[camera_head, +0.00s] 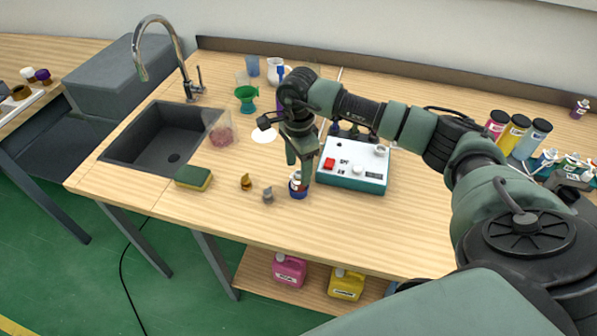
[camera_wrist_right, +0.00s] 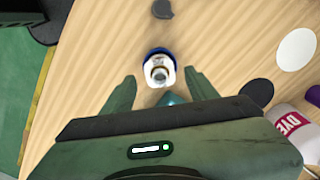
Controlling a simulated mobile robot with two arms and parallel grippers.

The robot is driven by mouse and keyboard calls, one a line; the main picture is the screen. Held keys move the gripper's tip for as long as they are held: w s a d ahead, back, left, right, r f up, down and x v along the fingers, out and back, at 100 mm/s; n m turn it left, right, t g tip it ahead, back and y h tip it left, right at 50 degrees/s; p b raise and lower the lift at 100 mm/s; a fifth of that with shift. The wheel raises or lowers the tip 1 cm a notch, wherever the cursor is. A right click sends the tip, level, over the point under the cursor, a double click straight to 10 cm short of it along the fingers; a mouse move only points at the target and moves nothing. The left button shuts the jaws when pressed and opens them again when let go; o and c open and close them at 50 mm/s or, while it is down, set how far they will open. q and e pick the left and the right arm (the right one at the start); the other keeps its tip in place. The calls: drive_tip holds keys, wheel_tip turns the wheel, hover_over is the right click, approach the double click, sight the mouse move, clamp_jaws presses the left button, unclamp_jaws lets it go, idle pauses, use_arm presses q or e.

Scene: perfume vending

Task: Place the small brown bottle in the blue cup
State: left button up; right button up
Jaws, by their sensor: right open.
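A translucent blue cup (camera_head: 252,66) stands at the back of the wooden table, left of a white mug. A small brown-gold object (camera_head: 246,182) is near the front edge; I cannot tell if it is the small brown bottle. My right gripper (camera_head: 297,176) points down, open, over a small blue-and-white bottle (camera_head: 297,187) with a metallic top. In the right wrist view, this bottle (camera_wrist_right: 160,68) is at the fingertips, between or just ahead of the two fingers, with gaps on both sides. My left gripper is not in view.
A grey cap-like piece (camera_head: 267,195) is left of the bottle. A white-and-teal device (camera_head: 352,165) is close on the right. A sponge (camera_head: 193,177), sink (camera_head: 155,140) and pink-stained beaker (camera_head: 218,131) are left. Brown bottles with white and purple caps (camera_head: 42,75) stand far left.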

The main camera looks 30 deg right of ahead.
sight(298, 173)
wheel_tip(298, 173, up, 10)
drive_tip(key=b, duration=0.2)
